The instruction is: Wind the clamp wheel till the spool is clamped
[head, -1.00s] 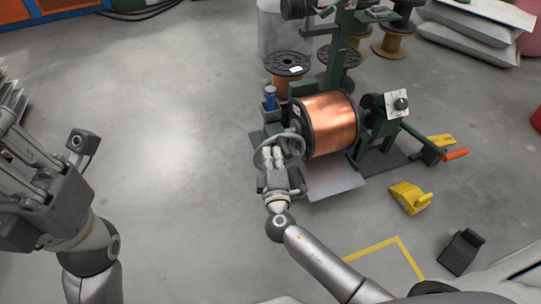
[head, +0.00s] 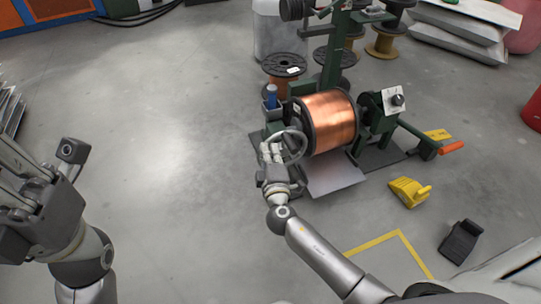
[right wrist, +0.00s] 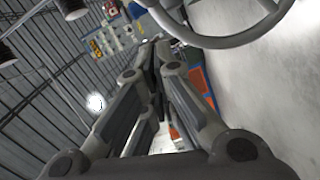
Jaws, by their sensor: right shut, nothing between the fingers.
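A large copper spool (head: 333,122) with dark flanges sits in the green winding stand. The grey clamp wheel (head: 303,146) is at the left end of the spool. My right gripper (head: 270,149) is at the left side of the wheel, fingers shut with nothing between them. In the right wrist view, the wheel rim (right wrist: 215,41) curves across the top, to the right of the shut fingers (right wrist: 155,50), and they look apart from it. My left gripper (head: 20,175) is at the left edge, far from the stand; its fingertips are partly cut off.
An orange-handled crank (head: 452,147) sticks out at the stand's right. A yellow wedge (head: 409,191) and a dark wedge (head: 461,241) lie on the floor at right. More spools stand behind. The floor left of the stand is clear.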

